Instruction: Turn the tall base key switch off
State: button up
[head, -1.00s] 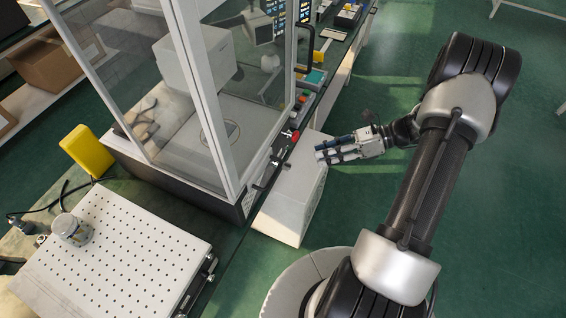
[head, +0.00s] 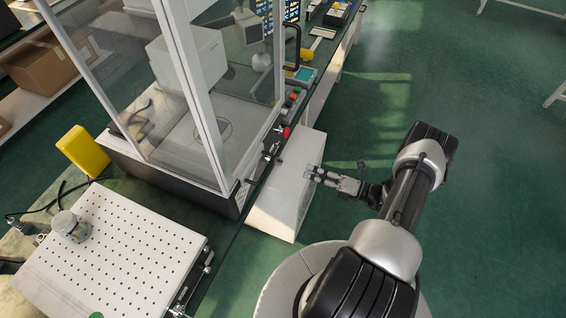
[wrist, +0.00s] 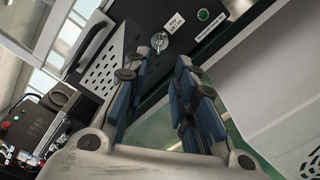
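A silver key switch (wrist: 160,41) sits on the dark panel of a base in the wrist view, at the top centre. In the head view, the key switch is too small to tell apart. My gripper (head: 310,174) is right of the glass enclosure's dark base, above the green floor and near a white box. In the wrist view my gripper (wrist: 160,88) is open and empty, its blue-padded fingers apart. The switch is beyond the fingertips, not touched.
A glass-walled enclosure (head: 213,120) stands on the dark base. A green round button (wrist: 203,15) is right of the key switch. A white box (head: 287,190) stands beside the bench. A red button (head: 286,132) is on the bench edge. Open floor (head: 480,180) lies right.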

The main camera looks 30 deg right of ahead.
aim_at(278, 161)
jog(key=x, duration=1.1)
jog(key=shift+a, duration=0.15)
jog(key=shift+c, duration=0.4)
grip_shut()
